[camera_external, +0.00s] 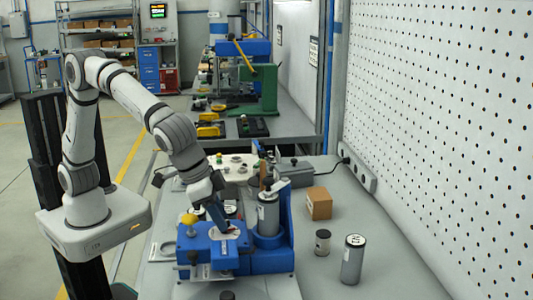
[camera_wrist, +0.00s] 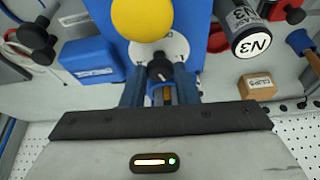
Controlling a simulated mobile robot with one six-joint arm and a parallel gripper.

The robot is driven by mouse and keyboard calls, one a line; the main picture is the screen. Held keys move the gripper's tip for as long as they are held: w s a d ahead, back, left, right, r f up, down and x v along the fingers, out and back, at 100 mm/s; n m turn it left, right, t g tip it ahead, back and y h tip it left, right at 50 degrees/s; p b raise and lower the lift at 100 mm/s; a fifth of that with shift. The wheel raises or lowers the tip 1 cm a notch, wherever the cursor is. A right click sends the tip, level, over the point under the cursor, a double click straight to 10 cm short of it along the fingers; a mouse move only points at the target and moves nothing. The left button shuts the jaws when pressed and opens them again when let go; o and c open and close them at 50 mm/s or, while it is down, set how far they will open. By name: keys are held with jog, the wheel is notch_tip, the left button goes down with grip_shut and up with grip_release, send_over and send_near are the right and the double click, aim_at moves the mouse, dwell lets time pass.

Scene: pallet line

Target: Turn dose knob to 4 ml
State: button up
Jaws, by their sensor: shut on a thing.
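The black dose knob (camera_wrist: 160,67) with a pale pointer mark sits in front of a white round dial (camera_wrist: 176,46) on a blue unit. My gripper (camera_wrist: 161,88) is shut on the knob, with its fingers on either side. The dial's numbers are too small to read, so the setting cannot be told. In the external view my gripper (camera_external: 222,226) reaches down to the blue dosing unit (camera_external: 203,250). The dial (camera_external: 234,234) shows partly there, and the knob is hidden by the gripper.
A yellow ball-shaped knob (camera_wrist: 143,17) stands close to the dial. A grey canister marked N3 (camera_wrist: 248,38) is beside the unit. A cardboard box (camera_external: 319,204), a small jar (camera_external: 322,242) and another canister (camera_external: 352,261) stand to the right on the bench.

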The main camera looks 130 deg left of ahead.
jog(key=m, duration=0.2)
jog(key=m+t+h, duration=0.1)
jog(key=m, duration=0.1)
jog(key=shift+s+a+r+m+h, duration=0.1)
jog(key=shift+a+m+h, duration=0.1)
jog(key=shift+m+h, duration=0.1)
jog(key=m+h, duration=0.1)
jog(key=m, duration=0.2)
jog(key=shift+a+m, duration=0.15)
jog(key=shift+m, duration=0.15)
jog(key=m+h, duration=0.2)
jog(key=m, duration=0.2)
jog(key=shift+a+b, duration=0.15)
jog(key=shift+b, duration=0.25)
jog(key=m+g+h, duration=0.1)
jog(key=m, duration=0.3)
jog(key=shift+a+m+b, duration=0.1)
jog(key=shift+m+b, duration=0.3)
jog(key=shift+h, duration=0.3)
jog(key=o, duration=1)
